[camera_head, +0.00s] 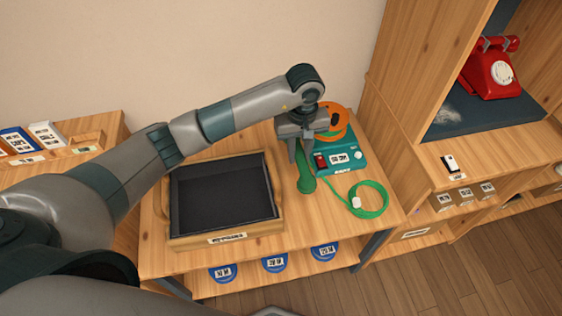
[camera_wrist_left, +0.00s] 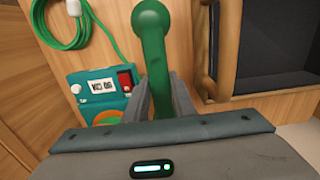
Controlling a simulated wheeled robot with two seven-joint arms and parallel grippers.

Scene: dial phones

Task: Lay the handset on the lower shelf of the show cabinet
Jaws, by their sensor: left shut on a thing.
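The green handset (camera_head: 306,182) is upright in the jaws of my left gripper (camera_head: 301,150), over the wooden table between the black tray and a teal device. In the left wrist view the handset (camera_wrist_left: 151,50) runs between the two fingers (camera_wrist_left: 162,98), its rounded end pointing away from the gripper. I cannot tell whether its lower end touches the table. The show cabinet (camera_head: 390,100) stands at the right; a red dial phone (camera_head: 492,72) sits on a dark mat inside it. Lower cabinet compartments with labels show beneath. My right gripper is out of view.
The black-lined wooden tray (camera_head: 222,240) fills the table's left. A small white-and-black item (camera_head: 450,163) lies on the cabinet ledge.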

